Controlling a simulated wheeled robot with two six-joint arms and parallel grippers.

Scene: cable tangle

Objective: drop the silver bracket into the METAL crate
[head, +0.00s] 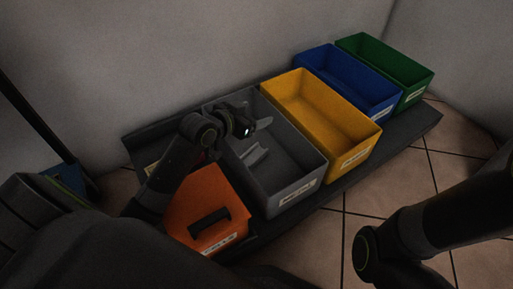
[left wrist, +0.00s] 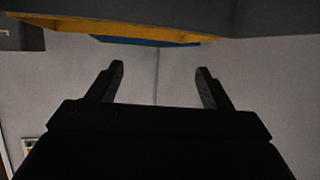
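A pale grey angled piece, which looks like the silver bracket (head: 252,154), lies inside the grey crate (head: 295,192), partly behind my left arm. The grey crate has a white label on its front, too small to read, so I cannot confirm that it says METAL. My left gripper (head: 258,125) is above the grey crate, apart from the piece. In the left wrist view the left gripper (left wrist: 160,70) has its two fingers wide apart with nothing between them. My right arm shows at the lower right, but its gripper is out of view.
A yellow crate (head: 354,150), a blue crate (head: 383,108) and a green crate (head: 414,87) stand in a row to the right of the grey one. An orange container (head: 190,210) with a black part on it is at the near left. All stand on a dark platform (head: 425,122) by the wall.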

